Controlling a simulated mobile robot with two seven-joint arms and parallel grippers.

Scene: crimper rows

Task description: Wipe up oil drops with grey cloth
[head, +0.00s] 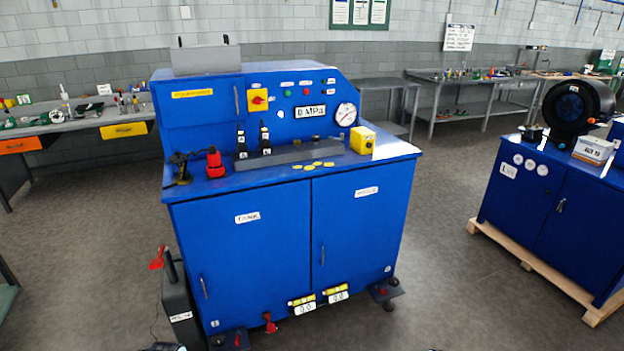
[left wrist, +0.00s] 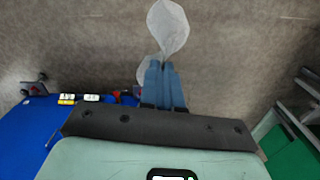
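In the left wrist view, my left gripper (left wrist: 161,66) has its two blue fingers close together on a pale grey cloth (left wrist: 171,27). The cloth hangs out past the fingertips, with a smaller fold beside the fingers, over bare floor. In the head view, several flat yellow spots that look like oil drops (head: 310,166) lie on the top of the blue cabinet (head: 262,240), in front of a long grey block. The cloth does not show in the head view. My right gripper is not in view.
On the cabinet top stand a red item (head: 215,163), a dark tool (head: 180,168), the grey block (head: 290,157) and a yellow box (head: 362,139). A dark case (head: 180,307) stands at the cabinet's left front. Another blue cabinet (head: 522,197) stands right on a pallet. Floor between is clear.

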